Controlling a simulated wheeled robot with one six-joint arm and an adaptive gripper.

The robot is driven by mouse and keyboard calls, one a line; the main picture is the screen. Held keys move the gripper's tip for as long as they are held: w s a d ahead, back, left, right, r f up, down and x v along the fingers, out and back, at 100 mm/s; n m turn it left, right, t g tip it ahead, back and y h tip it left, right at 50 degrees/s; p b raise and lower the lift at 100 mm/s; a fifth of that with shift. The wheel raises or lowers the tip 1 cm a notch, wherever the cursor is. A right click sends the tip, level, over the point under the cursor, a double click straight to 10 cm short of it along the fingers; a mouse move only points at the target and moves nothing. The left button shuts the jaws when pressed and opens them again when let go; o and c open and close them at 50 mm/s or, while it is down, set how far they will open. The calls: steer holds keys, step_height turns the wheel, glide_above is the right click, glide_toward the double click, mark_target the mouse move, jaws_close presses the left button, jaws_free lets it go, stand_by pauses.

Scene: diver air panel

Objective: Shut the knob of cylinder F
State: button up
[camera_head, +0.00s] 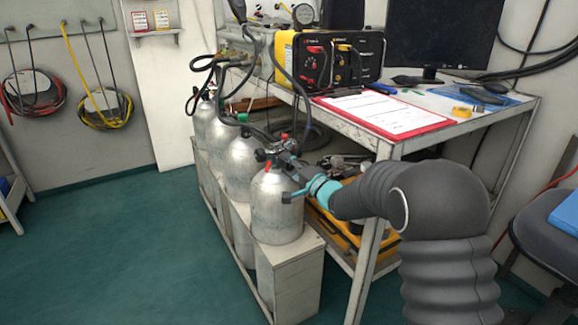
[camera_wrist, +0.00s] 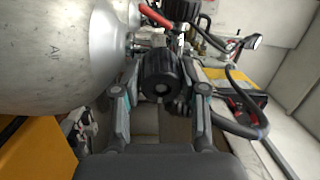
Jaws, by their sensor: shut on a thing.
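A row of silver cylinders stands in a pale rack beside the bench. My gripper (camera_head: 287,177) is at the valve of the nearest cylinder (camera_head: 277,212), on its side toward my arm. In the wrist view, a round black ribbed knob (camera_wrist: 163,76) sits between my two fingers, and my gripper is shut on it. No letter F is readable, so I cannot tell the cylinder's letter from the pictures. In the head view the knob is mostly hidden by my gripper.
The bench (camera_head: 470,125) stands close to the right, with a yellow-black panel (camera_head: 330,60), a red clipboard (camera_head: 385,112) and a monitor on it. Dark hoses (camera_wrist: 235,105) run close to my right finger. A yellow case (camera_head: 345,232) lies under the bench. The floor at left is clear.

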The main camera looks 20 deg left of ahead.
steer(key=shift+f, duration=0.1)
steer(key=o, duration=1.1)
steer(key=shift+o, duration=0.2)
steer(key=shift+d, duration=0.1)
steer(key=v, duration=1.1)
steer(key=shift+s+d, duration=0.3)
